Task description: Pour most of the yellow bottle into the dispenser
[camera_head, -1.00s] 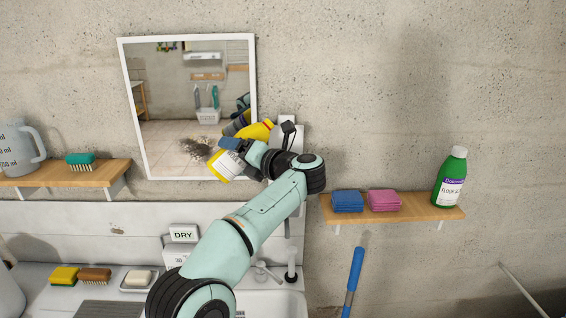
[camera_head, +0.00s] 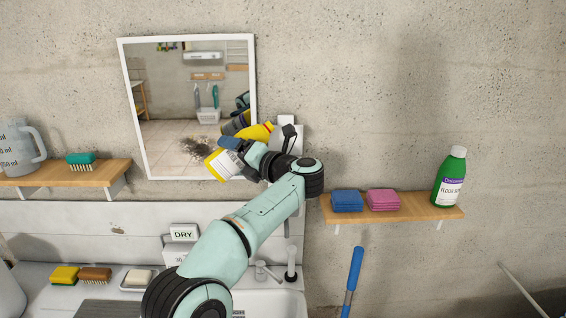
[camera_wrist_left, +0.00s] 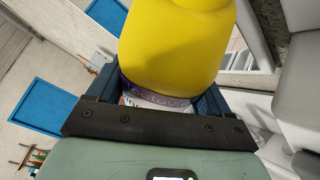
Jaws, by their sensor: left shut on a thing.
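The yellow bottle (camera_head: 222,165) with a white label is held in front of the mirror, tilted with its neck up to the right by the dispenser. It fills the top of the left wrist view (camera_wrist_left: 178,45). My left gripper (camera_head: 232,145) is shut on the bottle around its body. The white dispenser (camera_head: 286,138) is on the wall right of the mirror, partly hidden by my wrist. The bottle's mouth is close to it; I cannot tell whether they touch or whether liquid flows. My right gripper is not in view.
The mirror (camera_head: 132,110) hangs behind the bottle. A right shelf (camera_head: 415,212) holds blue cloths (camera_head: 347,201), pink cloths (camera_head: 383,200) and a green bottle (camera_head: 450,178). The sink (camera_head: 275,302) lies below my arm.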

